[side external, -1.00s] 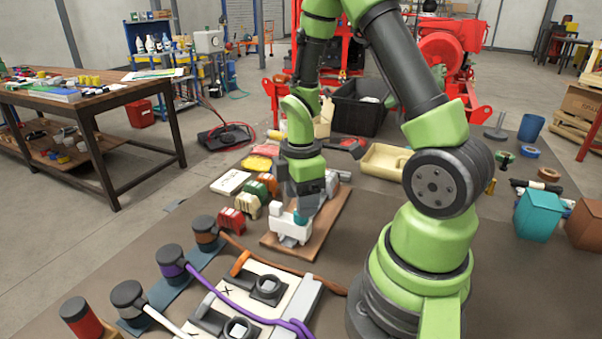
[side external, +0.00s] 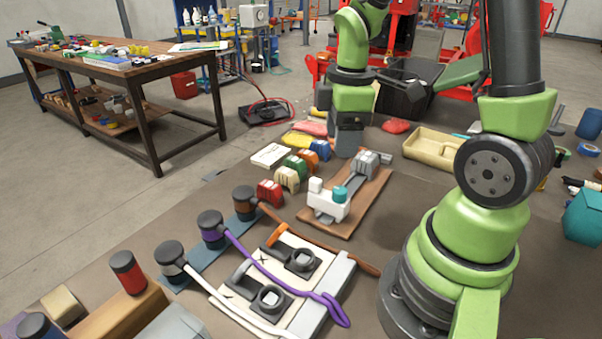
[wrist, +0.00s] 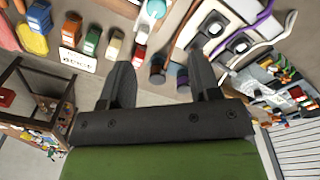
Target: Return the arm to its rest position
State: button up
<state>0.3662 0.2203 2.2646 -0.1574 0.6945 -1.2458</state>
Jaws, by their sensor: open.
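My gripper (side external: 347,145) is raised above the far end of the wooden board, clear of the white block with the teal knob (side external: 330,200) on that board. In the wrist view my gripper's two dark fingers (wrist: 161,82) are wide apart with nothing between them. My green and black arm reaches up and out of the top of the side view.
Several coloured blocks (side external: 288,178) stand left of the wooden board (side external: 352,222). A cream panel with two black sockets (side external: 268,298) and purple and white cables lies in front. A beige tray (side external: 432,148) and a black bin (side external: 408,88) are behind.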

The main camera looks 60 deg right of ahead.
jog(key=s+a+r+m+t+y, duration=0.2)
jog(key=s+a+r+m+t, duration=0.4)
jog(key=a+r+m, duration=0.5)
jog(key=shift+s+r+m+t, duration=0.3)
jog(key=shift+s+r+m, duration=0.1)
jog(key=shift+s+r, duration=0.4)
